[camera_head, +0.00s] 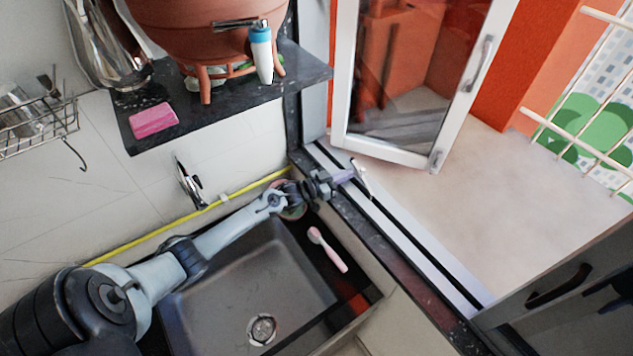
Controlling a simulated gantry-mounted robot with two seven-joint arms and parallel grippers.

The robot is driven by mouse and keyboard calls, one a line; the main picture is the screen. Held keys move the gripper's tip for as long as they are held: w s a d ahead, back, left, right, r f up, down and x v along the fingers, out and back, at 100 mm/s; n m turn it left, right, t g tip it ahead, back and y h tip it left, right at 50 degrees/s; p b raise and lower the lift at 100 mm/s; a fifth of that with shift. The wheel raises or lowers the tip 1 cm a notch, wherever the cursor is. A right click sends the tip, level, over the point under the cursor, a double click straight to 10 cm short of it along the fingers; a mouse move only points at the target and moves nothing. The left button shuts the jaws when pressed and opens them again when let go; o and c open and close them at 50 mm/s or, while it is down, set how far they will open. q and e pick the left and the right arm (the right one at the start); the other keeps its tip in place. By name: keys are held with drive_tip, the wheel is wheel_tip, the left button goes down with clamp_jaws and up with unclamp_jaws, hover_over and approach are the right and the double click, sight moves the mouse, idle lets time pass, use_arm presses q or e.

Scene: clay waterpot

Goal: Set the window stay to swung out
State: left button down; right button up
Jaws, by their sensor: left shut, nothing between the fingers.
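The white-framed window sash (344,80) stands open at an angle over the sill, with a handle (477,63) on its right side and a small grey fitting (436,159) at its lower corner. My left gripper (352,176) is shut and empty, reaching over the sill track below the sash. A short pale bar (362,182) stands crosswise at its fingertips. I cannot tell whether this bar is the window stay, or whether the fingers touch it. My right gripper is not in view.
A dark sink (235,275) lies under my left arm, with a pink-and-white brush (327,249) on its right side. A black shelf (310,68) holds a clay pot (200,28), a bottle (262,55) and a pink sponge (153,120). A dark panel (590,285) stands lower right.

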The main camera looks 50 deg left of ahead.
use_arm(q)
drive_tip(key=a+v, duration=0.1)
drive_tip(key=v, duration=1.1)
drive_tip(key=shift+a, duration=0.5)
drive_tip(key=shift+s, duration=0.15)
